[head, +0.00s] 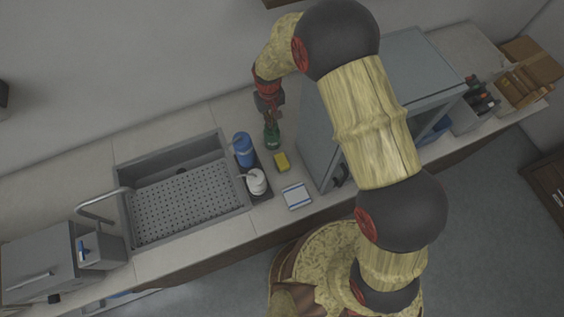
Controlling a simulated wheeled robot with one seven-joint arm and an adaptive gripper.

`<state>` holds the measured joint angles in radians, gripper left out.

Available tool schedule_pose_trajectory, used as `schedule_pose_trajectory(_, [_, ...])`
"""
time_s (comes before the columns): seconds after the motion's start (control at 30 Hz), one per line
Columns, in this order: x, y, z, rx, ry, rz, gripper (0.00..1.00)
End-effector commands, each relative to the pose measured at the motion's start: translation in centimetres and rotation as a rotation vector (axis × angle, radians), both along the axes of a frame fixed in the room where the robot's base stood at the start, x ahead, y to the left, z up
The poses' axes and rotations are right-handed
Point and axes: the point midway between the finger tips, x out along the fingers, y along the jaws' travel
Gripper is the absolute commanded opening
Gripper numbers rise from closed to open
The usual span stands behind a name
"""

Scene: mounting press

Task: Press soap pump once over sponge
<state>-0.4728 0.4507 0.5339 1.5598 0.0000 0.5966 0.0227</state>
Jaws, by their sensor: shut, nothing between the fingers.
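The yellow sponge (281,161) lies on the counter to the right of the sink. A green bottle (272,138) stands just behind and left of the sponge, its top close under my gripper (270,115). My gripper points down, shut and empty, at or just above the green bottle's top; I cannot tell whether they touch. A blue bottle (243,151) and a white pump bottle (256,182) with a spout to the left stand between the sink and the sponge. The green bottle's top is partly hidden by my gripper.
The perforated sink (185,200) with its faucet (98,203) is at left. A blue-and-white flat item (296,195) lies in front of the sponge. A large grey cabinet-like appliance (313,135) stands close on the right, partly behind my arm.

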Motion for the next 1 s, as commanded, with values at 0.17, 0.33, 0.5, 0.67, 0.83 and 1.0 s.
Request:
schedule_pose_trajectory(0.17, [0.0,0.0,-0.7,0.000,0.000,0.000,0.00])
schedule_pose_trajectory(0.33, [0.0,0.0,-0.9,0.000,0.000,0.000,0.00])
schedule_pose_trajectory(0.5, [0.0,0.0,-0.8,0.000,0.001,0.000,0.00])
schedule_pose_trajectory(0.67, [0.0,0.0,-0.4,0.000,0.001,0.000,0.00])
schedule_pose_trajectory(0.83, [-0.1,0.0,0.6,-0.001,0.002,0.000,0.00])
schedule_pose_trajectory(1.0, [0.0,0.0,1.5,0.000,0.001,0.000,0.00])
